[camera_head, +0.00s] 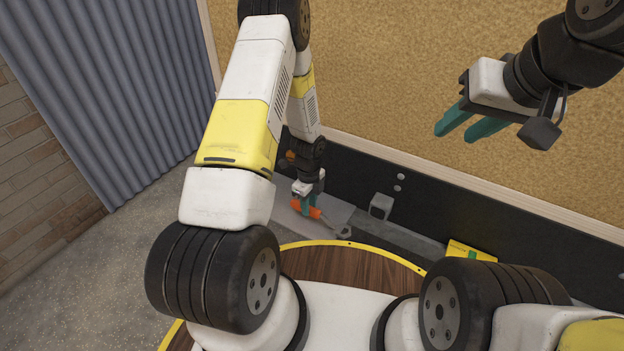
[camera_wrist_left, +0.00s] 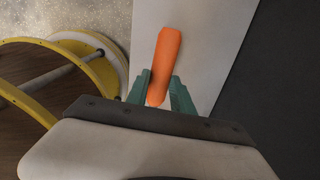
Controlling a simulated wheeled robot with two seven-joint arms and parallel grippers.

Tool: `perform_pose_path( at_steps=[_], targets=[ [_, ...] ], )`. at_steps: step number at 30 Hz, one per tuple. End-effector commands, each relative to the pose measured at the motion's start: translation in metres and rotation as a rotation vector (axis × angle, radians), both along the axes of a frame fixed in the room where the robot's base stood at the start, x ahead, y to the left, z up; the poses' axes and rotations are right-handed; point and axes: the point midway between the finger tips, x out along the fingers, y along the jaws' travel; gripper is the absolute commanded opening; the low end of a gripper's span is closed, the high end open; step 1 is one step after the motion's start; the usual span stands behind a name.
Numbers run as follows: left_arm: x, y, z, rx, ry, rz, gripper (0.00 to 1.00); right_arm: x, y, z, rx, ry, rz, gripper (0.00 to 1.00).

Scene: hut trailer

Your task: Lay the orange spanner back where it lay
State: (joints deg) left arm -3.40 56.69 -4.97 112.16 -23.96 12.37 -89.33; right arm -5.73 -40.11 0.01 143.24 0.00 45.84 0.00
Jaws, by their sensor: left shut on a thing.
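The orange spanner (camera_head: 315,213) is in my left gripper (camera_head: 307,206), low down beside the dark wall panel. In the left wrist view its orange handle (camera_wrist_left: 168,50) lies between the two green fingers (camera_wrist_left: 160,82), over a pale flat surface (camera_wrist_left: 198,55). I cannot tell whether the spanner touches that surface. Its far end is hard to make out in the head view. My right gripper (camera_head: 453,136) is raised at the upper right, with its teal fingers apart and nothing between them.
A small grey box (camera_head: 380,206) stands against the dark panel. A yellow object (camera_head: 470,252) lies further right, partly behind my right arm. A round wooden surface with a yellow rim (camera_head: 350,262) is just in front of me. Speckled floor (camera_head: 120,250) is clear at left.

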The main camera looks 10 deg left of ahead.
Motion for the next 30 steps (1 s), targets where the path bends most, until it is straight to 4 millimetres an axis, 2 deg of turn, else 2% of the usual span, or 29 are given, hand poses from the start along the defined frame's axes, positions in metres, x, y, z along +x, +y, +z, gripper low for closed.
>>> perform_pose_path(
  at_steps=[3, 13, 18, 25, 26, 28, 30],
  targets=[
    [0.017, 0.014, -0.002, 0.000, -0.001, 0.003, 0.00, 0.000, 0.000, 0.000, 0.000, 0.000, 0.000, 0.36],
    [0.039, 0.033, -0.005, 0.000, -0.002, 0.003, 0.00, 0.000, 0.000, 0.000, 0.000, 0.000, 0.000, 0.36],
    [0.038, 0.032, -0.032, 0.000, 0.002, -0.001, 0.00, 0.000, 0.000, 0.000, 0.000, 0.000, 0.000, 0.36],
    [0.039, 0.033, -0.037, 0.001, 0.000, 0.000, 0.00, 0.000, 0.000, 0.000, 0.000, 0.000, 0.000, 0.36],
    [0.038, 0.033, -0.037, 0.000, 0.001, 0.000, 0.32, 0.000, 0.000, 0.000, 0.000, 0.000, 0.000, 0.36],
    [0.038, 0.034, -0.037, 0.000, 0.001, 0.000, 0.46, 0.000, 0.000, 0.000, 0.000, 0.000, 0.000, 0.36],
    [0.038, 0.033, -0.037, 0.000, 0.001, 0.000, 0.50, 0.000, 0.000, 0.000, 0.000, 0.000, 0.000, 0.36]
  ],
)
